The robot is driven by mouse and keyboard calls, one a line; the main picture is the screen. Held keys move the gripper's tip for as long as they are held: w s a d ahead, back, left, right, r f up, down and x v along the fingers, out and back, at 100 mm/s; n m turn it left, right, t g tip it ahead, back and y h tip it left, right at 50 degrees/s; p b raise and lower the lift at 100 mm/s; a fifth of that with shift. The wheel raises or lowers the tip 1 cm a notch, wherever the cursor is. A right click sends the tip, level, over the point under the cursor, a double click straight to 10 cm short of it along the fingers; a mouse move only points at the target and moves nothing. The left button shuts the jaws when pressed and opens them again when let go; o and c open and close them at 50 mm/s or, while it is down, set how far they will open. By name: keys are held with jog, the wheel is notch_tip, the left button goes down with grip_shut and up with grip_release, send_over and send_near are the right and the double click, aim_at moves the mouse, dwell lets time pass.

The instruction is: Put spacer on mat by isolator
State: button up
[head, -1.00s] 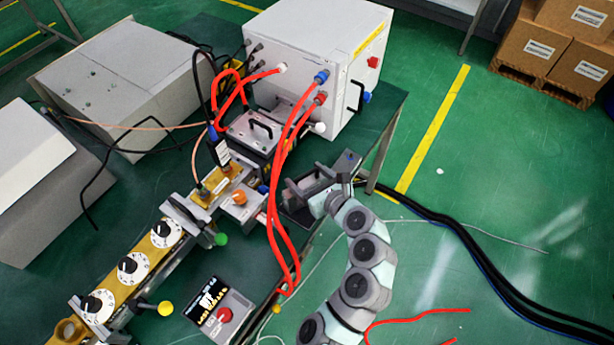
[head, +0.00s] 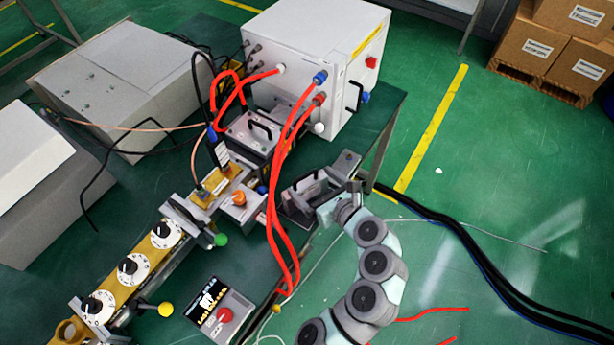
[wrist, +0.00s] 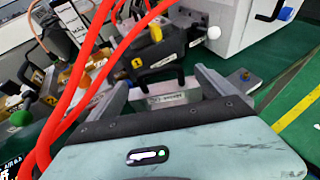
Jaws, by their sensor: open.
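My gripper (wrist: 165,92) is open, with one finger on each side of a pale, labelled metal block (wrist: 172,98), which looks like the spacer. The label is too small to read surely. I cannot tell whether the fingers touch it. In the head view my gripper (head: 302,190) is low at the table's right edge, beside the red hoses. A grey plate (wrist: 240,80) with a blue bolt lies to the right. I cannot make out the mat surely.
Red hoses (head: 275,200) hang close to the left of my gripper. A white generator cabinet (head: 300,60) stands behind. The gold waveguide with dials (head: 130,268) and a control box (head: 220,310) are at the left. Open green floor (head: 480,180) lies to the right.

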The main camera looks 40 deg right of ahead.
jog(key=p+v, duration=0.1)
jog(key=v, duration=0.7)
jog(key=shift+s+a+r, duration=0.1)
jog(key=shift+s+r, duration=0.05)
jog(key=shift+r, duration=0.05)
